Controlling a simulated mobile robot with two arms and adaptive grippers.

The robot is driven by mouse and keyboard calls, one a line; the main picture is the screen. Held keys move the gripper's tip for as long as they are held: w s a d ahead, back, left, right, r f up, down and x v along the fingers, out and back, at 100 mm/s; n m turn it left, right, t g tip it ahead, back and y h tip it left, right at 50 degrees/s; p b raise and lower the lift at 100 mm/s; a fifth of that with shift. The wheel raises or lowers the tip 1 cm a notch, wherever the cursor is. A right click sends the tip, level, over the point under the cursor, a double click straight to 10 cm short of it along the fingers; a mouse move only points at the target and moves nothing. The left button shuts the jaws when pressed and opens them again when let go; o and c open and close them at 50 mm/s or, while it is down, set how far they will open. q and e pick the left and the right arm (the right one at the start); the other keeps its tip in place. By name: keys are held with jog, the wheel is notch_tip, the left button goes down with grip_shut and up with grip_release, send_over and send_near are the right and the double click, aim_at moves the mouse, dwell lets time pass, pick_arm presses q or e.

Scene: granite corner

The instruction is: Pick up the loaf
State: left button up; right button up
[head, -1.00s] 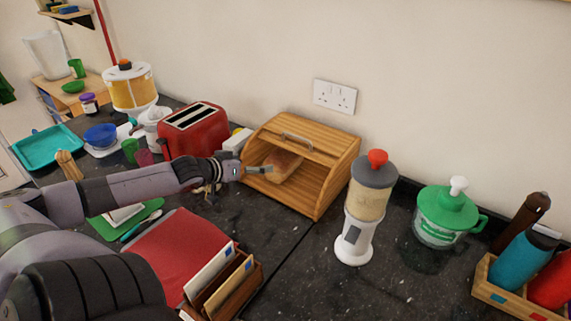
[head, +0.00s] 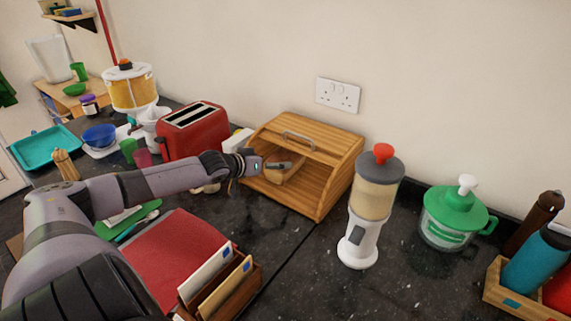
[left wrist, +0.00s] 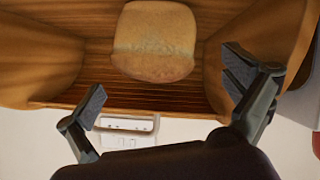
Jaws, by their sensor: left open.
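The loaf (left wrist: 155,42) is light brown and lies inside the open wooden bread bin (head: 330,186). In the head view the loaf (head: 294,173) is partly hidden behind my left gripper (head: 282,165). My left gripper is at the mouth of the bin, with its fingers reaching inside. In the left wrist view the gripper (left wrist: 165,85) is open and empty, its fingers spread wider than the loaf. The loaf is ahead of the fingertips, apart from them. My right gripper is not in view.
A red toaster (head: 193,131) stands left of the bin, and a grey-topped dispenser (head: 372,205) stands right of it. A letter holder (head: 222,286) and red mat (head: 178,250) lie in front. Dark counter in front of the bin is free.

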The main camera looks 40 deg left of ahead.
aim_at(283, 159)
pick_arm(q)
jog(key=shift+w+f, duration=0.2)
jog(key=shift+w, duration=0.35)
jog(key=shift+w+f, duration=0.15)
jog(key=shift+w, duration=0.7)
jog(key=shift+x, duration=1.75)
jog(key=shift+a, duration=0.1)
jog(key=c, duration=1.3)
jog(key=shift+c, duration=0.5)
